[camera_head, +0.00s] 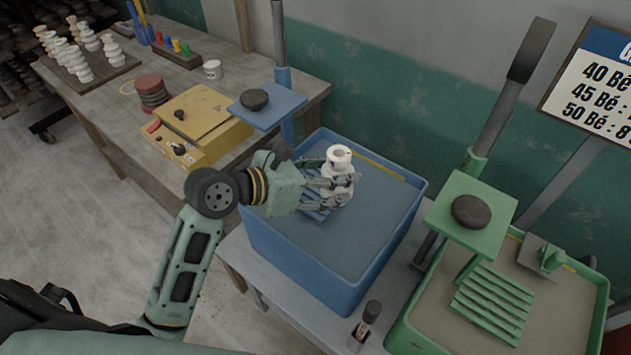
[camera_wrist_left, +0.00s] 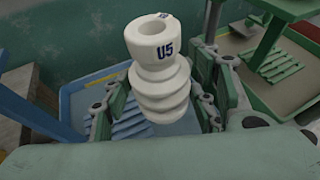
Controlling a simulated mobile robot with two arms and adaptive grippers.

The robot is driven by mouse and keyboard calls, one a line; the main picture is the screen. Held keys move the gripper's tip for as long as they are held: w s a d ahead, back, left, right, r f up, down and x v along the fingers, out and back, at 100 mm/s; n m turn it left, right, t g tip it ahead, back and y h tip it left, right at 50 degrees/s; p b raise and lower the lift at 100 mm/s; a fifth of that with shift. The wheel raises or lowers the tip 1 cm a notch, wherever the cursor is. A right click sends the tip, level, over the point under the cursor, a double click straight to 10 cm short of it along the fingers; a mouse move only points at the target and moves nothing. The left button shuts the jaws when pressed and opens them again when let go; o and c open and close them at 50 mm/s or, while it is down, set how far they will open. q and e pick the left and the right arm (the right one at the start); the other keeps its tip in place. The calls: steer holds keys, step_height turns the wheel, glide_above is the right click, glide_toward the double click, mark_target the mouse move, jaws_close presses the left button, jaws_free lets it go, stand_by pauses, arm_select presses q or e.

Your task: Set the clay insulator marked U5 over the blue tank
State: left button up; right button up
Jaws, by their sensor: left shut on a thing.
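The white clay insulator (camera_head: 339,160) is ribbed and has a hollow top. In the left wrist view the insulator (camera_wrist_left: 158,75) shows a dark blue U5 mark and stands roughly upright. My left gripper (camera_head: 330,190) is shut on it, with a finger on each side of its lower ribs. The gripper holds it over the blue tank (camera_head: 345,295), above the tank's blue slatted rack (camera_head: 313,211). The rack also shows below the insulator in the left wrist view (camera_wrist_left: 130,124). The insulator's lower end is partly hidden by the fingers. My right gripper is not in view.
A green tank (camera_head: 400,340) with a green slatted rack (camera_head: 492,303) stands to the right. A blue post with a plate and dark knob (camera_head: 254,99) rises behind the blue tank. A wooden bench (camera_head: 115,105) at the left holds a yellow box (camera_head: 205,112) and several insulators.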

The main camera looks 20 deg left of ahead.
arm_select(q)
steer(key=w+a+f+n+t+y+p, duration=0.1)
steer(key=w+a+n+t+y+p, duration=0.15)
steer(key=w+a, duration=0.5)
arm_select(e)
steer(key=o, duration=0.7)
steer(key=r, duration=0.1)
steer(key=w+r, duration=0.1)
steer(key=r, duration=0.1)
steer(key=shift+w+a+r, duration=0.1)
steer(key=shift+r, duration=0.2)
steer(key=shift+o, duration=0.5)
arm_select(q)
steer(key=shift+g, duration=0.25)
steer(key=shift+w+f, duration=0.15)
steer(key=shift+f, duration=1.5)
steer(key=shift+w+f, duration=0.2)
steer(key=shift+f, duration=1.4)
steer(key=shift+w+f, duration=0.15)
steer(key=shift+f, duration=1.5)
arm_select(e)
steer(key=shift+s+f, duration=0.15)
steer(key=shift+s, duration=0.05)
arm_select(q)
steer(key=o, duration=1.7)
steer(key=shift+s+f, duration=0.1)
steer(key=shift+f, duration=0.1)
